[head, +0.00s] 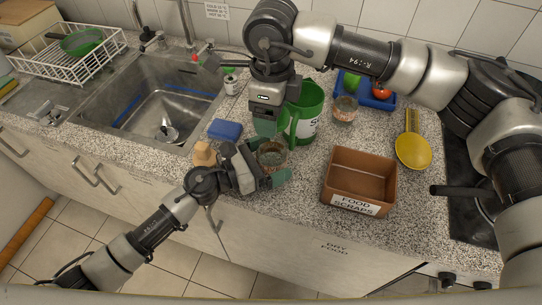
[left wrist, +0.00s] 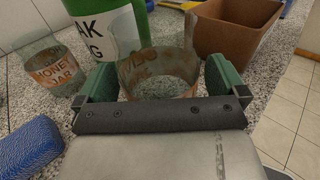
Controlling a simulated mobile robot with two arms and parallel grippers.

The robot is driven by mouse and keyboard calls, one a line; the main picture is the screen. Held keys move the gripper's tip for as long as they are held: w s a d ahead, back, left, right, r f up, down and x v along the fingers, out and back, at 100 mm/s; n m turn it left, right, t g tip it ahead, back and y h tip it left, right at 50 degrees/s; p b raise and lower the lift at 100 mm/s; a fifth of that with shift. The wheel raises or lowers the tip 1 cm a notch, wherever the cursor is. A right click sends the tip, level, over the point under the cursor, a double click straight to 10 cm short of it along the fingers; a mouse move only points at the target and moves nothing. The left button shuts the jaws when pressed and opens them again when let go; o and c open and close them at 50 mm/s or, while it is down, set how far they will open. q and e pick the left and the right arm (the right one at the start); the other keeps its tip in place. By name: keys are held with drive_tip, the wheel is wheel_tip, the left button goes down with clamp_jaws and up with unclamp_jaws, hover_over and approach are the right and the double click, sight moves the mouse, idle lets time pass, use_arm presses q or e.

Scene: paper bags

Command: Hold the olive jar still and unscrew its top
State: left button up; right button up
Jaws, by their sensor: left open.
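A glass jar (head: 272,153) with a brownish label band stands near the counter's front edge. It also shows in the left wrist view (left wrist: 158,72), where its lettering is only partly visible; I cannot confirm it is the olive jar. My left gripper (head: 279,168) is open, with its green fingers on either side of this jar; in the left wrist view the left gripper (left wrist: 160,84) has a finger at each side. I cannot tell whether they touch. My right gripper (head: 266,124) points down behind the jar, beside the green container; its finger gap is hidden.
A honey jar (left wrist: 55,73) stands left of the green container (head: 308,112). Another glass jar (head: 344,109) is farther back. The brown food scraps box (head: 358,181) is to the right. A blue sponge (head: 225,130) lies near the sink (head: 150,105). A yellow spoon (head: 413,150) lies at right.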

use_arm(q)
drive_tip(key=shift+a, duration=0.1)
drive_tip(key=v, duration=1.2)
